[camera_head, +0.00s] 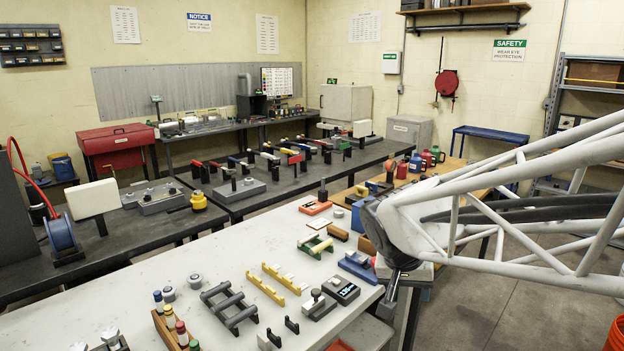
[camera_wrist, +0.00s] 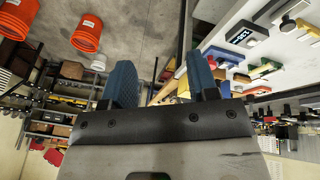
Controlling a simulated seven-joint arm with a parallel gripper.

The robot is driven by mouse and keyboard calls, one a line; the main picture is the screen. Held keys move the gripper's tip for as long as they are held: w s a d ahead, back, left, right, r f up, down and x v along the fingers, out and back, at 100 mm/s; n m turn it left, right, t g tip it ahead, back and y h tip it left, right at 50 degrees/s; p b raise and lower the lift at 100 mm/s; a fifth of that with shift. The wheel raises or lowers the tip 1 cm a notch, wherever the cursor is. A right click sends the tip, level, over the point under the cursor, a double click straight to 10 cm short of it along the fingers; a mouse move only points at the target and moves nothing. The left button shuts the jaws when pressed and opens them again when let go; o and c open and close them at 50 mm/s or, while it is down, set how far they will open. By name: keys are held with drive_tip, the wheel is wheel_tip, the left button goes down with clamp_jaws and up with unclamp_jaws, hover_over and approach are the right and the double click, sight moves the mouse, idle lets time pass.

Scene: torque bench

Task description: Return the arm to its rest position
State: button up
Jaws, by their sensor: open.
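My gripper (camera_head: 388,298) hangs at the end of my white lattice arm, which reaches in from the right in the head view. It is by the right edge of the pale workbench (camera_head: 245,270), beside the digital readout box (camera_head: 342,291). In the wrist view, the two blue fingers of my gripper (camera_wrist: 162,82) stand well apart. Nothing shows held between them. In the head view the fingers are small and partly overlap.
The pale bench holds yellow racks (camera_head: 279,278), a dark grey rack (camera_head: 229,308) and a blue block (camera_head: 358,266). Orange buckets (camera_wrist: 85,32) stand on the floor in the wrist view. Open grey floor (camera_head: 490,310) lies right of the bench.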

drive_tip(key=s+n+y, duration=0.3)
drive_tip(key=s, duration=1.4)
drive_tip(key=shift+s+d+n, duration=0.15)
drive_tip(key=shift+s+n, duration=0.1)
drive_tip(key=shift+n, duration=0.15)
